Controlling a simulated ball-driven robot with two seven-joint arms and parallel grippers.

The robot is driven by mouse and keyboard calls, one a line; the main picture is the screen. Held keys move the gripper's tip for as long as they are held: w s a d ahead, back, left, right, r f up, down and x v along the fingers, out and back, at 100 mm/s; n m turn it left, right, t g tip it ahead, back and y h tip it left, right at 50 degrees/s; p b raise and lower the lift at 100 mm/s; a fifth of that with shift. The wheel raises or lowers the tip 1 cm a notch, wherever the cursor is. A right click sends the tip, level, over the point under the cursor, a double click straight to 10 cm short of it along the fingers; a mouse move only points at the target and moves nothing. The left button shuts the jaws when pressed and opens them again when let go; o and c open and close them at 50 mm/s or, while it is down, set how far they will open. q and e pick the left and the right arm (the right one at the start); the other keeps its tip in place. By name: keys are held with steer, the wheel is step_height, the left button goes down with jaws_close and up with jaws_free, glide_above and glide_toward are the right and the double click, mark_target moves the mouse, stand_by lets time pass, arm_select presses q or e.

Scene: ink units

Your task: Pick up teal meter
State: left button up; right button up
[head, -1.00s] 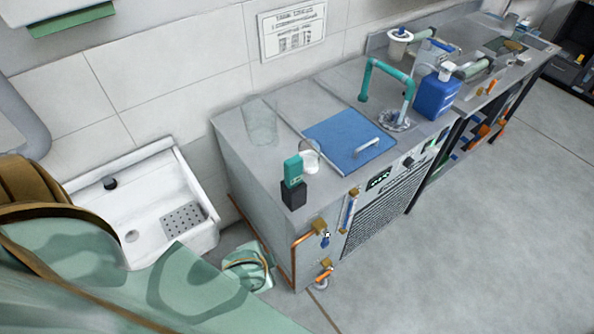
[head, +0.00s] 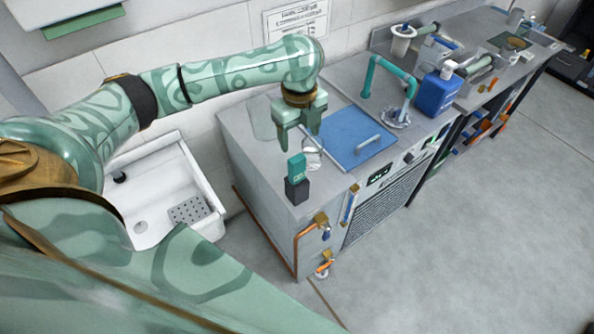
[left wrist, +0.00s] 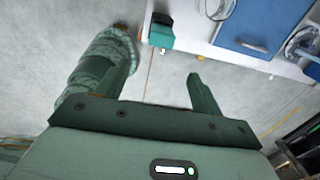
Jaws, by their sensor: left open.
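The teal meter (head: 297,168) stands upright in a black holder (head: 297,191) at the near left corner of the steel counter. In the left wrist view the meter (left wrist: 161,36) shows at the top, apart from the fingers, with the dark holder beyond it. My left gripper (head: 298,138) is open and empty above the counter, fingers pointing down, a little above and behind the meter in the head view. In the left wrist view my left gripper (left wrist: 160,85) has its fingers spread wide. My right gripper does not show.
A clear glass vessel (head: 262,120) and a small clear beaker (head: 311,154) stand near the meter. A blue lid with a handle (head: 345,135), a teal tap (head: 389,72) and a blue bottle (head: 436,95) lie farther right. A white sink (head: 150,213) is left of the counter.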

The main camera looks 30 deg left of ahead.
mark_target(297, 168)
arm_select(q)
steer(key=f+b, duration=0.1)
steer(key=f, duration=0.2)
steer(key=a+f+b, duration=0.1)
steer(key=f, duration=0.2)
steer(key=f+b, duration=0.1)
steer(key=f, duration=0.2)
steer(key=shift+w+a+f, duration=0.1)
steer(key=shift+a+f, duration=0.05)
steer(key=shift+f, duration=0.15)
steer(key=f, duration=0.1)
steer(key=f+b, duration=0.1)
steer(key=f, duration=0.1)
steer(key=f+b, duration=0.1)
steer(key=f, duration=0.1)
steer(key=shift+w+f, duration=0.25)
steer(key=shift+w, duration=0.15)
steer(key=shift+r, duration=0.1)
steer(key=c, duration=1.1)
